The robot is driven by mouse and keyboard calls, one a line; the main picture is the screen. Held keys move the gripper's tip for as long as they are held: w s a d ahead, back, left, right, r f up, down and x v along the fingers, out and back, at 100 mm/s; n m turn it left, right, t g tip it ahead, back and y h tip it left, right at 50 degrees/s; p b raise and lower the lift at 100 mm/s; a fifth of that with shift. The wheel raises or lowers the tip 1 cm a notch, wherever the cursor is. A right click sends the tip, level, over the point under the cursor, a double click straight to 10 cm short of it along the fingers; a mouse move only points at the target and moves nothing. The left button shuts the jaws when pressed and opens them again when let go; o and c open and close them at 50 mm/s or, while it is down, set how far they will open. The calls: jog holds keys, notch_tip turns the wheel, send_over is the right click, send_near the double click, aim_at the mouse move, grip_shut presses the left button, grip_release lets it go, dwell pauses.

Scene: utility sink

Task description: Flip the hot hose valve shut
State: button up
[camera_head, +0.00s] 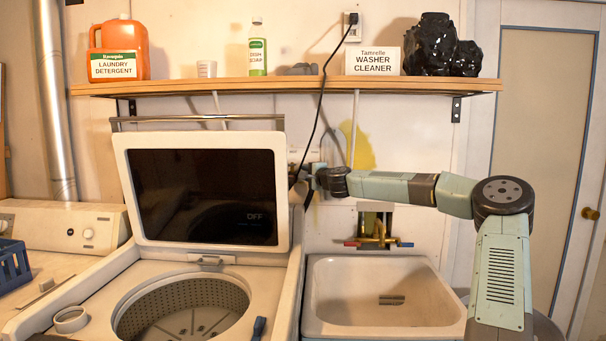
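The valve assembly (377,233) with brass fittings sits in a wall recess above the sink. A red handle (352,244) sticks out to its left and a blue handle (406,244) to its right. Both look roughly horizontal; the hose connections are too small to make out. My gripper (296,181) is at the far end of my arm, beside the right edge of the raised washer lid, up and left of the red handle and apart from it. Its fingers are small and dark, so their opening is unclear.
The open washer (128,296) with its raised lid (279,152) stands left of the white sink (318,300). A shelf (290,86) with bottles and boxes runs above. A black cord (322,100) hangs from the outlet toward my gripper. The wall around the recess is mostly clear.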

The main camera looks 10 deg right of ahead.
aim_at(290, 176)
jog(key=shift+s+d+r, duration=0.15)
jog(key=shift+s, duration=0.35)
jog(key=shift+s+d+r, duration=0.15)
jog(key=shift+s, duration=0.3)
jog(key=c, duration=0.3)
jog(key=shift+w+a, duration=0.1)
jog(key=shift+w, duration=0.05)
jog(key=shift+c, duration=0.8)
jog(key=shift+w+a, duration=0.1)
jog(key=shift+w, duration=0.25)
grip_shut()
jog(key=x, duration=1.3)
jog(key=shift+f, duration=0.1)
